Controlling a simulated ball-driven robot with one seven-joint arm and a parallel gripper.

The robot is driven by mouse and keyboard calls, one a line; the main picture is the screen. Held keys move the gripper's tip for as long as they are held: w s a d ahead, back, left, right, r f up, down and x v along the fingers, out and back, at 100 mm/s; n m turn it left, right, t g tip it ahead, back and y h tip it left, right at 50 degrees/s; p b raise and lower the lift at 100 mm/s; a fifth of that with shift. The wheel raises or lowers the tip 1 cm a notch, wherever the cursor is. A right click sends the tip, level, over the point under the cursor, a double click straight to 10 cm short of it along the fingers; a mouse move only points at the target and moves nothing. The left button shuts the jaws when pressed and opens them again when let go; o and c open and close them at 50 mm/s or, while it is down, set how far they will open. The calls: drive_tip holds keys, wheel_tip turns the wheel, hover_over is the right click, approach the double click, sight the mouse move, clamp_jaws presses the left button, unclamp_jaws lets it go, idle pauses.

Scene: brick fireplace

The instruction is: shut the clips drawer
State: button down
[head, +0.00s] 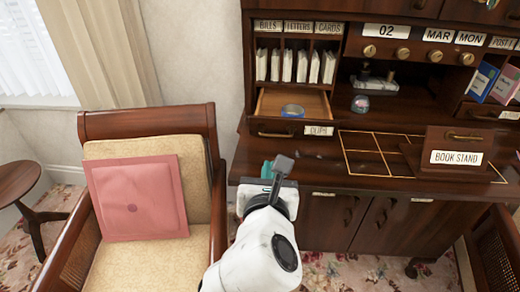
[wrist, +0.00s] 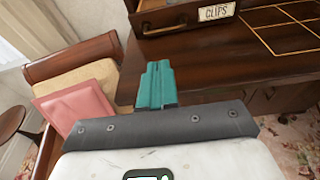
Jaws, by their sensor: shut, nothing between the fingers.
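The clips drawer (head: 290,127) stands pulled out of the desk's left side, below the letter slots. In the wrist view the drawer front (wrist: 185,18) shows at the top, cut off by the frame edge. My gripper (head: 268,170) is in front of the desk edge, lower than the drawer and apart from it. Its teal fingers (wrist: 156,86) are together and hold nothing.
A "BOOK STAND" block (head: 455,152) stands on the desktop at the right, beside a yellow-lined grid (head: 365,147). A glass jar (head: 361,104) sits behind the grid. A wooden armchair with a pink cushion (head: 136,198) stands left of my arm. Another chair (head: 498,245) is at the lower right.

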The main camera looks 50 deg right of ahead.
approach(277, 137)
drive_tip(key=x, duration=0.7)
idle(0.3)
